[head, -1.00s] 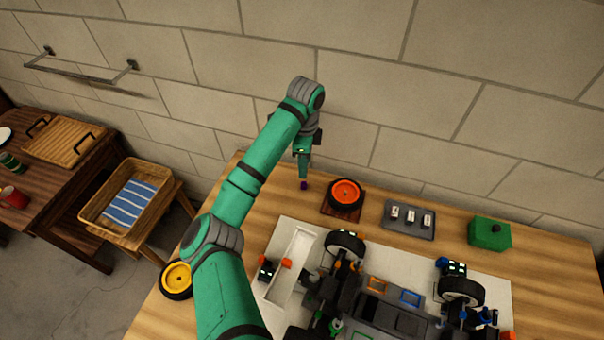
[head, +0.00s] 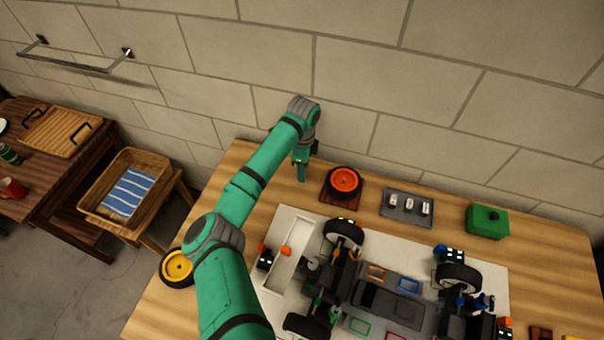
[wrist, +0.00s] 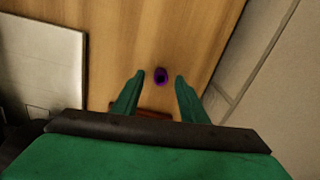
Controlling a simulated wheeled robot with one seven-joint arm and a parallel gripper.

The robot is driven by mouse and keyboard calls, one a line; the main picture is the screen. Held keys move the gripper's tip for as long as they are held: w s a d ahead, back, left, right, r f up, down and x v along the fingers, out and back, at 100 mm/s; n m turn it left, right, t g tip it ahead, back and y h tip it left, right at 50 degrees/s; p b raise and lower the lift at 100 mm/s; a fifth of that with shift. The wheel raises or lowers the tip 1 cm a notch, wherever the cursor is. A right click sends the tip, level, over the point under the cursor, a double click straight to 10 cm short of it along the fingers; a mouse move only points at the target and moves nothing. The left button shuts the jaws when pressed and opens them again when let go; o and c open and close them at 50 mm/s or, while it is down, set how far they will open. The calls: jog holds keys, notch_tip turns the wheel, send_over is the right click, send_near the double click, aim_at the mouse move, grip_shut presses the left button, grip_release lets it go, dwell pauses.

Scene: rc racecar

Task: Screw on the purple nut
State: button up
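The purple nut (wrist: 161,76) shows in the wrist view as a small dark-centred ring on the wooden tabletop. My gripper (wrist: 160,77) is open, with one finger on each side of the nut and visible gaps between. In the head view my gripper (head: 302,178) points down at the table left of the orange wheel (head: 344,182), and the nut is hidden there. The racecar (head: 385,295) sits on a pale board at the front of the table. Its purple-nut mounting place cannot be made out.
A grey tray (head: 406,207) with several small pale parts and a green box (head: 487,221) stand right of the orange wheel. A yellow wheel (head: 177,267) lies at the table's left edge. The wall is close behind the table.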

jog(key=shift+f, duration=0.2)
grip_shut()
jog(key=shift+r, duration=0.15)
